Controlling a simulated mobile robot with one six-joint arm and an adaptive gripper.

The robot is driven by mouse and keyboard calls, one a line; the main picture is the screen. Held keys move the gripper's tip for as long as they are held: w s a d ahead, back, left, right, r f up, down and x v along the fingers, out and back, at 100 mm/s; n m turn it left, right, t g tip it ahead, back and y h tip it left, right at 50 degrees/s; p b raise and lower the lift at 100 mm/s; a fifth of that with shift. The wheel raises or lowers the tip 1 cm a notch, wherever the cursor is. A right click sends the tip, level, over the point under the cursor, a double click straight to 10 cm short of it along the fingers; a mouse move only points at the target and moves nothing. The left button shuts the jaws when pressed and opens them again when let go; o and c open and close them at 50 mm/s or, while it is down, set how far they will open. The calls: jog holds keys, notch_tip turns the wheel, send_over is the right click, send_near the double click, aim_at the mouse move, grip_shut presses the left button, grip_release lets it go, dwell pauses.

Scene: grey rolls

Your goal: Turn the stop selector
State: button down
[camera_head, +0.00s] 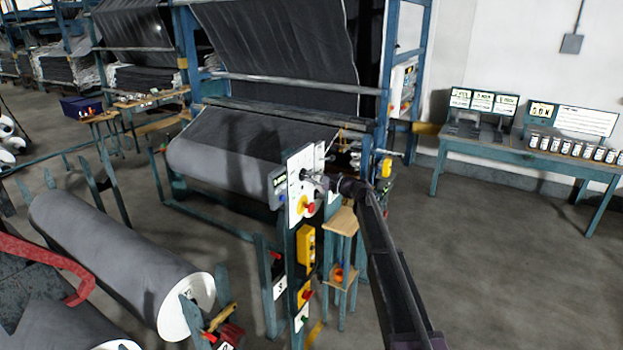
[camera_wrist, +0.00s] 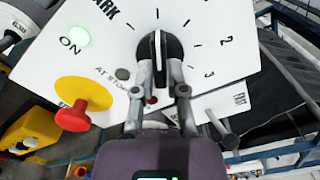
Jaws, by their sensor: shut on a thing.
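The stop selector (camera_wrist: 158,42) is a black round knob with a raised grip bar and a white pointer line, on a white panel (camera_wrist: 110,40) in the wrist view. Its line points to the top of the picture, between the word ending in "ARK" and the numbers 2 and 3. My gripper (camera_wrist: 161,66) is shut on the knob's bar, one finger on each side. In the head view my gripper (camera_head: 318,183) reaches the panel (camera_head: 293,172) from the right and hides the knob.
A red mushroom button on a yellow base (camera_wrist: 80,105) sits close left of my fingers, below a lit green "ON" lamp (camera_wrist: 75,40). A yellow box (camera_head: 305,244) hangs lower on the post. Grey rolls (camera_head: 120,250) lie left; floor at right is clear.

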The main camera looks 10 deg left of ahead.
jog(key=n, duration=0.4)
jog(key=shift+n, duration=2)
jog(key=c, duration=0.7)
grip_release()
jog(key=v, duration=1.2)
jog(key=shift+r, duration=0.1)
